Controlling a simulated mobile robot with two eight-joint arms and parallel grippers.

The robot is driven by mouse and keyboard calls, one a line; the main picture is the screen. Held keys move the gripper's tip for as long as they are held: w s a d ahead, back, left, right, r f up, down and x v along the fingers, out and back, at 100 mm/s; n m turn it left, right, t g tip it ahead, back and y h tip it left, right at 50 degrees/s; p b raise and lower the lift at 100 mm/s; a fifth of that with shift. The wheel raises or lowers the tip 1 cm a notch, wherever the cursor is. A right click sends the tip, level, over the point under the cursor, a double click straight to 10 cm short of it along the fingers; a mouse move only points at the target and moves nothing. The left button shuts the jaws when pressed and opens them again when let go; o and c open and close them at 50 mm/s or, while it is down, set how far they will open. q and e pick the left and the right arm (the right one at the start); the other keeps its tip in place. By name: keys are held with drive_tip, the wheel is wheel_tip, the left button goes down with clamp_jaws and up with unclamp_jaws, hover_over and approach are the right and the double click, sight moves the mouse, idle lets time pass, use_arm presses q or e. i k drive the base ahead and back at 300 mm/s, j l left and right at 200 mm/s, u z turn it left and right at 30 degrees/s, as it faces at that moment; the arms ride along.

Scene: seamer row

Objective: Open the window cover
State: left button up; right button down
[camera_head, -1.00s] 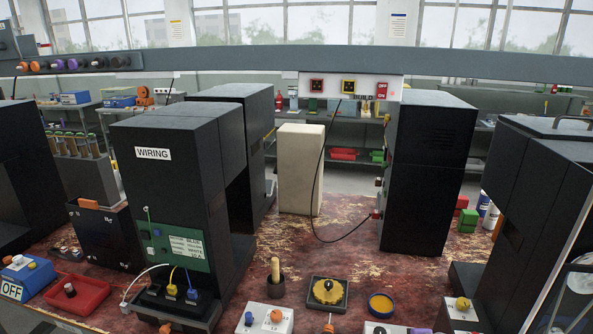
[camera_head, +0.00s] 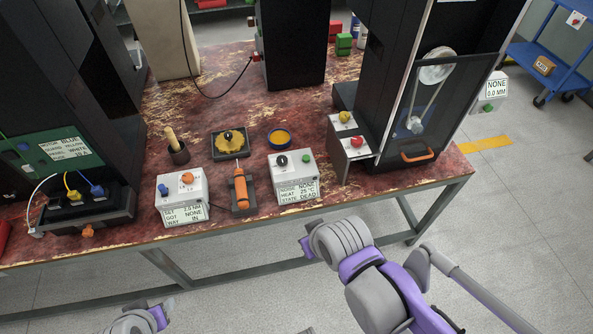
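The window cover (camera_head: 448,120) is a dark, see-through framed panel on the front of the black machine at the right. It looks closed, and a white pulley and belt show through it. Its orange handle (camera_head: 417,155) is at the lower edge. My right gripper (camera_head: 306,246) is at the end of the purple and grey arm, in front of the table and below left of the cover, apart from it. My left gripper (camera_head: 158,315) is only partly in view at the bottom edge. The fingers of neither show clearly.
A white box with red and yellow knobs (camera_head: 350,136) stands left of the cover. Other control boxes (camera_head: 293,178) (camera_head: 182,199) and an orange-handled tool (camera_head: 240,187) line the table's front edge. A blue cart (camera_head: 550,60) stands at the back right. The floor before the table is clear.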

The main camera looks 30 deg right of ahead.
sight(493, 57)
drive_tip(key=k+j+z, duration=0.15)
drive_tip(key=z, duration=1.8)
drive_tip(key=i+j+u, duration=0.15)
drive_tip(key=i+u, duration=0.2)
drive_tip(key=i+j+u, duration=0.1)
drive_tip(key=u, duration=0.25)
drive_tip(key=i, duration=0.1)
